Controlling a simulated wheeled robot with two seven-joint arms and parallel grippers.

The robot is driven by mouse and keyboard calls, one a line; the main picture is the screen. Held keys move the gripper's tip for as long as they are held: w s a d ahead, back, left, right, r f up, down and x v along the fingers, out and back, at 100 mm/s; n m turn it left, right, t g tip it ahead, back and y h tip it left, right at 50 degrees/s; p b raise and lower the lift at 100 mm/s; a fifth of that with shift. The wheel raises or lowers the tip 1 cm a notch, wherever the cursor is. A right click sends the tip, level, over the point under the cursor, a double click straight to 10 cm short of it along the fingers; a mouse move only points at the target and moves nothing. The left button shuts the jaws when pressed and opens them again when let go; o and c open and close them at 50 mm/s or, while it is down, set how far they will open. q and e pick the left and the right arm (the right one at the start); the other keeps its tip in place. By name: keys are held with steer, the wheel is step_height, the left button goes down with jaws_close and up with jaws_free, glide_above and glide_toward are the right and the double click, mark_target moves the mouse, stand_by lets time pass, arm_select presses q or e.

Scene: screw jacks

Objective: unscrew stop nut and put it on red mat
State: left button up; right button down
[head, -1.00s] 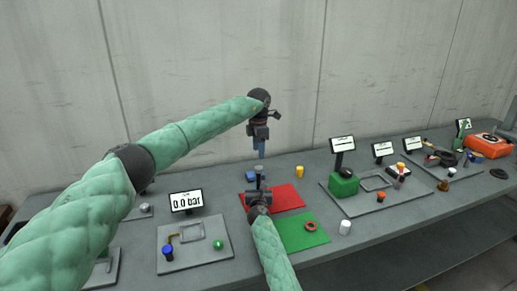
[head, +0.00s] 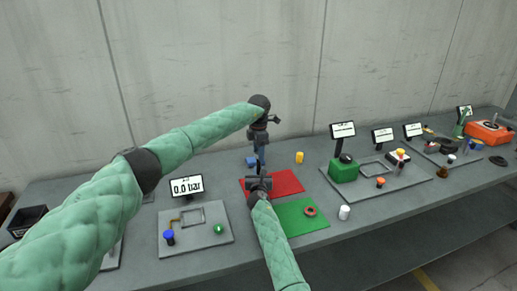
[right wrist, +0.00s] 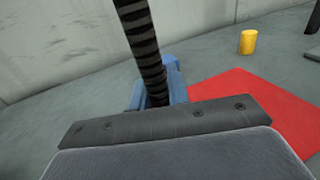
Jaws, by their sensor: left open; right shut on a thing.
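The screw jack's blue base (head: 251,161) stands on the bench behind the red mat (head: 285,182). In the right wrist view its dark threaded spindle (right wrist: 145,50) rises from the blue base (right wrist: 172,82) and leaves the frame at the top. My left gripper (head: 260,153) points down over the jack, open. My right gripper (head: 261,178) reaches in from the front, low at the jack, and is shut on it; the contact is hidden. I cannot make out the stop nut; the spindle's top is hidden at my left gripper. The visible part of the red mat is bare.
A green mat (head: 290,226) with a red ring (head: 310,211) lies in front of the red mat. A yellow cylinder (head: 299,157) and a white cylinder (head: 344,212) stand to the right. A display reading 0.0 bar (head: 187,187) stands left; a green device (head: 344,171) stands right.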

arm_select(q)
steer(key=c, duration=1)
steer(key=n, duration=0.8)
steer(key=shift+r, duration=1.2)
steer(key=shift+r, duration=1.95)
steer(key=shift+w, duration=0.1)
arm_select(e)
steer(key=c, duration=1.3)
jaws_free()
steer(key=shift+o, duration=0.2)
